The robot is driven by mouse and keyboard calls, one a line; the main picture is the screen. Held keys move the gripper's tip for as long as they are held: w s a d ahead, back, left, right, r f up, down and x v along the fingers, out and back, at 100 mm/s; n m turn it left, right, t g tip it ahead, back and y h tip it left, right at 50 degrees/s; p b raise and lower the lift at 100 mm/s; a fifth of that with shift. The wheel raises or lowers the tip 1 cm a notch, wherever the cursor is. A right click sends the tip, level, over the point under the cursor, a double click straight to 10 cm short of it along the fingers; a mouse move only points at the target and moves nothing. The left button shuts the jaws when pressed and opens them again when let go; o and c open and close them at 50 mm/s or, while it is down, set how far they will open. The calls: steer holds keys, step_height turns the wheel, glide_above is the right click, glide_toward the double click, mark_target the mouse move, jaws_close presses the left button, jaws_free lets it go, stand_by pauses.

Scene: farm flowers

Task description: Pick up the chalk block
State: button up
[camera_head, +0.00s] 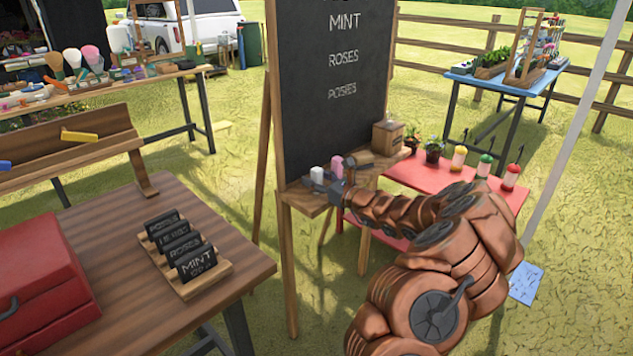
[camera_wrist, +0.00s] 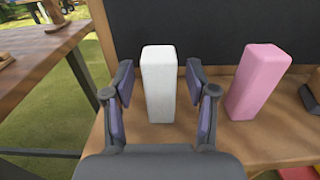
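A white chalk block (camera_wrist: 159,83) stands upright on the wooden ledge (camera_wrist: 270,144) under the blackboard. In the wrist view it lies between the two open fingers of my gripper (camera_wrist: 160,100), with a gap on each side. A pink chalk block (camera_wrist: 258,82) stands to its right, outside the fingers. In the head view the white block (camera_head: 317,174) and the pink block (camera_head: 337,166) show on the ledge (camera_head: 302,199), with my gripper (camera_head: 329,185) right at them. My gripper holds nothing.
The blackboard (camera_head: 330,110) rises just behind the blocks. A small wooden box (camera_head: 387,137) stands at the ledge's right end. A red table (camera_head: 455,191) with bottles and potted plants is to the right. A brown table (camera_head: 215,232) with small signs is to the left.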

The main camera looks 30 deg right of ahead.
mark_target(318, 169)
jaws_close()
stand_by(0.4)
steer(key=shift+r, duration=0.9)
step_height(318, 169, up, 2)
steer(key=shift+s+d+r, duration=0.1)
steer(key=shift+s, duration=0.05)
steer(key=d+r+v, duration=0.1)
steer(key=v, duration=1.4)
steer(key=shift+d, duration=0.35)
